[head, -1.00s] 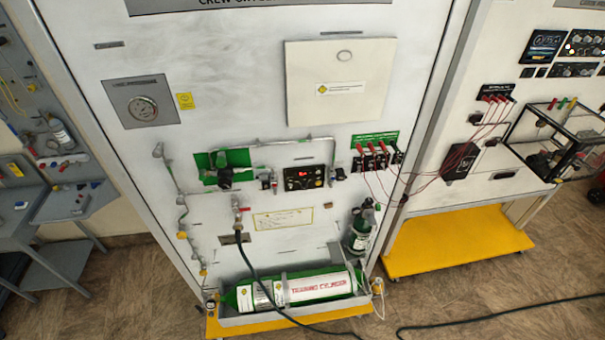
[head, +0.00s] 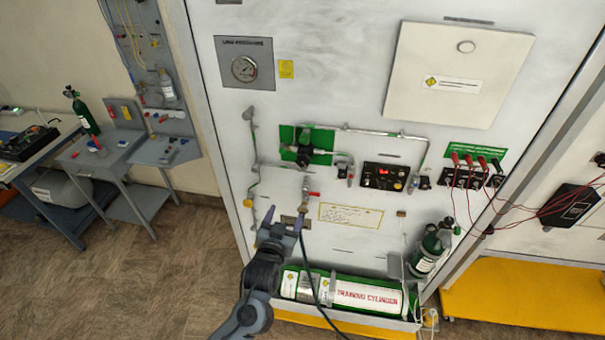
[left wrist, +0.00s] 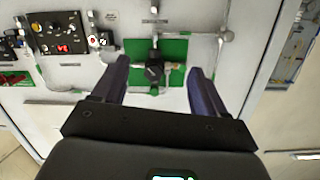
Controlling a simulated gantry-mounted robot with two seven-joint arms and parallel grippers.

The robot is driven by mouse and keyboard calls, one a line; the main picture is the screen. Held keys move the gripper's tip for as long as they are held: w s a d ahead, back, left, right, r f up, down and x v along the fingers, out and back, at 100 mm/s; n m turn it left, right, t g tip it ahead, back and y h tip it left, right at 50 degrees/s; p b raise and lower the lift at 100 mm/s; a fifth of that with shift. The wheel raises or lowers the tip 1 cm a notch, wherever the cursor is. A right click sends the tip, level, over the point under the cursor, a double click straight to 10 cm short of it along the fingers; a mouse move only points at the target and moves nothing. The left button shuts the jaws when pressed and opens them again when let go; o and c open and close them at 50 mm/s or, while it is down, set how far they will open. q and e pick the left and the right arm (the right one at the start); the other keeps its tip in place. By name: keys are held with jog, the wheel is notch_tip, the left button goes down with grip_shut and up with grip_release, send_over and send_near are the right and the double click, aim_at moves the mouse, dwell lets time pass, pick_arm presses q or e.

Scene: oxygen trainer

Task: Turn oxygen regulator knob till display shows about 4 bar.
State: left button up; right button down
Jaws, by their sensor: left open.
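The oxygen regulator, with a black knob (head: 303,156), sits on a green plate (head: 322,139) on the white panel. The knob also shows in the left wrist view (left wrist: 154,71), framed between my fingers. The display (head: 383,172) is on a black box right of the regulator in the head view. Its red digits are lit but too small to read; they also show in the left wrist view (left wrist: 63,48). My left gripper (head: 282,222) is open and empty, below the regulator in the head view and apart from the knob. My right gripper is not in view.
A round gauge (head: 244,69) is at the panel's upper left. Pipes run around the regulator. A red-handled valve (head: 311,194) with a dark hose is near my left gripper. A green training cylinder (head: 340,290) lies below. Red leads (head: 475,165) hang at the right.

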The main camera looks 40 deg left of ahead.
pick_arm(q)
jog(key=n+t+y+b, duration=0.1)
jog(key=b, duration=0.1)
send_near(302, 162)
jog(key=s, duration=0.1)
jog(key=p+x, duration=0.2)
jog(key=x, duration=0.6)
jog(key=shift+w+r, duration=0.1)
jog(key=shift+w, duration=0.3)
jog(key=shift+w+a, duration=0.3)
jog(key=shift+w, duration=0.4)
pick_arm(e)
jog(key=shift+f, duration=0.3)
pick_arm(q)
jog(key=shift+c, duration=0.3)
